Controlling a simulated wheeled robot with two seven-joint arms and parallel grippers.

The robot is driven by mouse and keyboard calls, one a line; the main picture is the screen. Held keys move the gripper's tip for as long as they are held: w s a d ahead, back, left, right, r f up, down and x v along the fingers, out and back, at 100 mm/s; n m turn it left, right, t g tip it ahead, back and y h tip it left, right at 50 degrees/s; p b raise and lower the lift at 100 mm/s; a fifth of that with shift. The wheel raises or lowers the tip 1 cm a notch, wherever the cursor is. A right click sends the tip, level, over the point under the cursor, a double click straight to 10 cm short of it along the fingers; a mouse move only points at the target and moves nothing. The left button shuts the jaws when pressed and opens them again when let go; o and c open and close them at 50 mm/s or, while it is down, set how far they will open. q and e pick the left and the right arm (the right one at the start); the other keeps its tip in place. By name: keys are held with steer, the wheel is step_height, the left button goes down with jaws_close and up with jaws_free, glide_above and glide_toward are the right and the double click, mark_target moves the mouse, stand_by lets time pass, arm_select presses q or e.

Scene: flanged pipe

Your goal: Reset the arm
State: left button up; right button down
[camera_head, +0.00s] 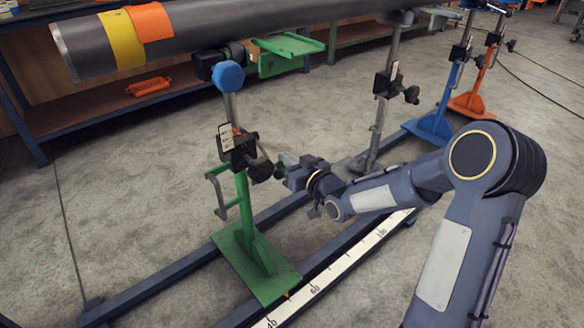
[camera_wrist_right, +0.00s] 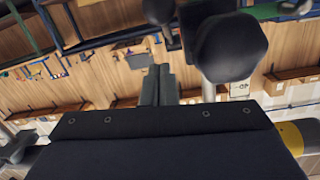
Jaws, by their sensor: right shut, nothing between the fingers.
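My right arm comes in from the right in the head view, and its gripper (camera_head: 283,163) is beside the upright of the green stand (camera_head: 246,215), near the stand's black clamp knob (camera_head: 261,168). Whether they touch is unclear. In the right wrist view the gripper's two fingers (camera_wrist_right: 157,84) are together with nothing between them. A large dark knob (camera_wrist_right: 231,47) shows close beside the fingers there. My left gripper is not in view.
A grey pipe (camera_head: 215,22) with yellow and orange bands lies across the top, above the stands. Blue (camera_head: 434,123) and orange (camera_head: 470,103) stands are at the right back. A rail with a scale (camera_head: 335,268) runs along the floor. Open floor lies at left.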

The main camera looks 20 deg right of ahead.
steer(key=s+d+m+g+h, duration=0.1)
steer(key=s+d+g+h, duration=0.15)
steer(key=s, duration=0.65)
steer(key=s+d+m+g+h, duration=0.1)
steer(key=s+d+g+h, duration=0.15)
steer(key=s, duration=0.65)
steer(key=s+a+m+g+y, duration=0.1)
steer(key=s+a+g+y, duration=0.3)
steer(key=s, duration=1.3)
step_height(320, 180, up, 36)
steer(key=s+a+g+p, duration=0.1)
steer(key=a+p, duration=0.1)
steer(key=p, duration=3.4)
steer(key=shift+s+r+g+p, duration=0.25)
steer(key=shift+g+p, duration=0.1)
steer(key=shift+g, duration=0.05)
